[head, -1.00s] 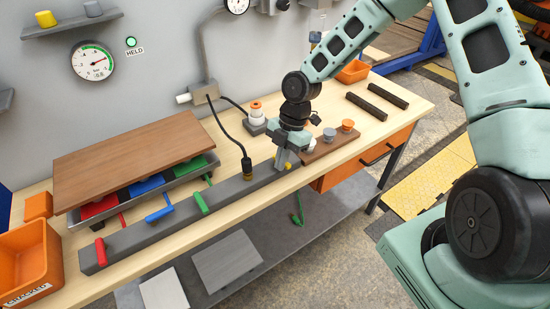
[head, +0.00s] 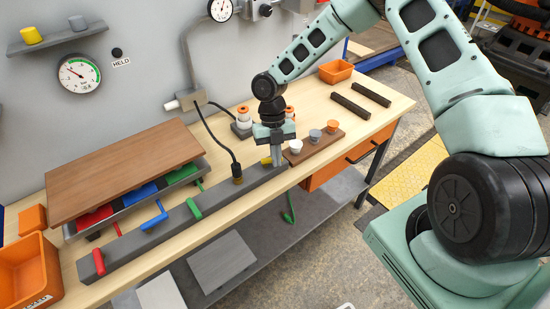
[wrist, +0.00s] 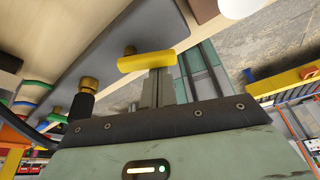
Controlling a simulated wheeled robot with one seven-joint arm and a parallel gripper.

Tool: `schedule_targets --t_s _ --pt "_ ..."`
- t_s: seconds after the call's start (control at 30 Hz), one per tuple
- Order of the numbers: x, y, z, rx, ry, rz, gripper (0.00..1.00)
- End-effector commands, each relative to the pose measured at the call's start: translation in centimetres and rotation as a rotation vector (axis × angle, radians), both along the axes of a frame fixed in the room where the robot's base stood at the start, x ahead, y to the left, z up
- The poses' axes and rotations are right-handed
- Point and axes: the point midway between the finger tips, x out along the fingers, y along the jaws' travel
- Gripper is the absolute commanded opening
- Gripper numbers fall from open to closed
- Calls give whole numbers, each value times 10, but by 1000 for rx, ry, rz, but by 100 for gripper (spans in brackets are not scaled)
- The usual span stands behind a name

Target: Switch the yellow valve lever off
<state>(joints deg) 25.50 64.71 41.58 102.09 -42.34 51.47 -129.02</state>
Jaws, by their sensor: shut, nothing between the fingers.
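The yellow valve lever (head: 266,161) sits near the right end of a dark grey bar on the workbench, partly hidden by my gripper. In the wrist view the yellow lever (wrist: 147,61) lies crosswise just beyond the fingertips, on a brass stem. My gripper (head: 277,163) is shut and empty, pointing down just right of the lever. In the wrist view its fingers (wrist: 160,82) reach up to the lever's edge; I cannot tell whether they touch. The round gauge (head: 79,75) has its needle toward the upper left. The lamp above the HELD label (head: 117,52) is dark.
Red (head: 99,262), blue (head: 154,221) and green (head: 195,208) levers share the grey bar (head: 140,242). A black cable with a brass plug (head: 237,180) stands left of my gripper. A brown board with small cups (head: 315,147) is close on its right.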

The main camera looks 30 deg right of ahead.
Motion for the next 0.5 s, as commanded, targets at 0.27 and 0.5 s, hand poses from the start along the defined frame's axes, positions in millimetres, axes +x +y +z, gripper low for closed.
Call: schedule_targets --t_s 0.27,0.5 --pt "6 -4 0 0 -1 51 0" --pt "6 -3 0 0 -1 50 0"
